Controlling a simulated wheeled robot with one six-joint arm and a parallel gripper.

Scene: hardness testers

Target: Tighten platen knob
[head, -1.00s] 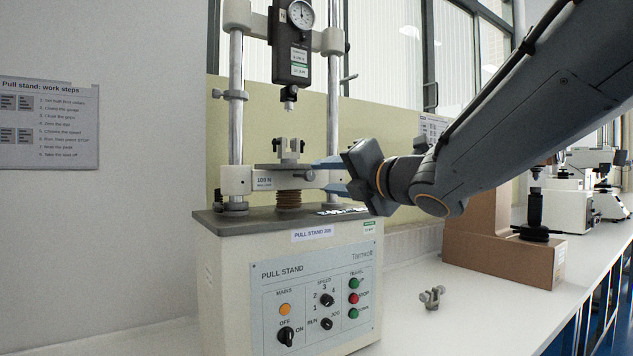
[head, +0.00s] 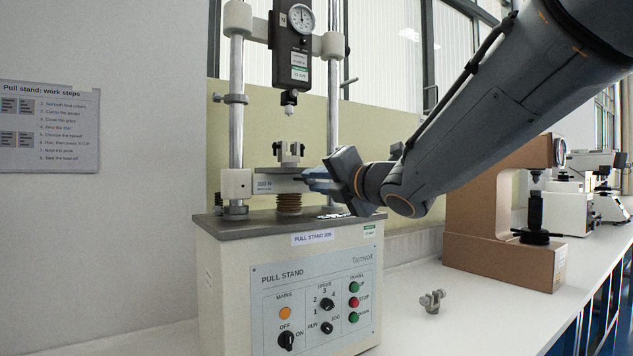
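The pull stand (head: 300,255) is a cream cabinet with two upright columns. Its platen (head: 268,184) is a pale crossbar above a coppery bellows or screw, with a small clamp on top (head: 290,152). The platen knob showed earlier on the bar's right front; it is now hidden by my fingers, with only a dark bit showing at their tips. My gripper (head: 314,180) comes in from the right at the platen's right end. Its bluish fingers are close together where the knob was and look shut on it.
A force gauge (head: 293,45) with a dial hangs above the platen. The front panel (head: 317,295) carries knobs and coloured buttons. A small metal grip (head: 432,301) lies on the white bench (head: 405,325). A brown tester (head: 500,255) stands to the right, below my arm.

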